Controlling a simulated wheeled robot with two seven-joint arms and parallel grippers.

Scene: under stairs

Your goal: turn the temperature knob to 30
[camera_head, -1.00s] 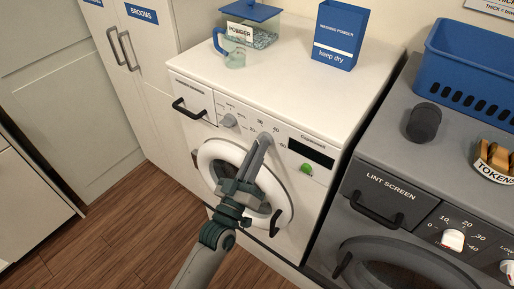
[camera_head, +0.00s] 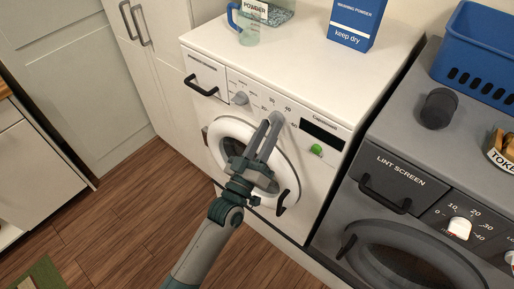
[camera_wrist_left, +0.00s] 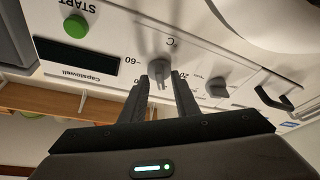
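The white washing machine has a grey temperature knob (camera_head: 278,117) on its front panel, ringed by numbers including 30, 40 and 60. The knob also shows, upside down, in the left wrist view (camera_wrist_left: 158,68). I cannot tell which number it points to. My left gripper (camera_head: 270,126) is open, its two fingers parted, with the tips close to the knob. In the left wrist view the fingertips (camera_wrist_left: 166,76) are at the knob's grip; whether they touch it is unclear. My right gripper is not in view.
A second grey knob (camera_head: 239,98) sits left on the panel. A dark display (camera_head: 322,135) and green start button (camera_head: 316,150) are to the right. The round door (camera_head: 222,128) is below. A grey dryer (camera_head: 400,150) stands to the right.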

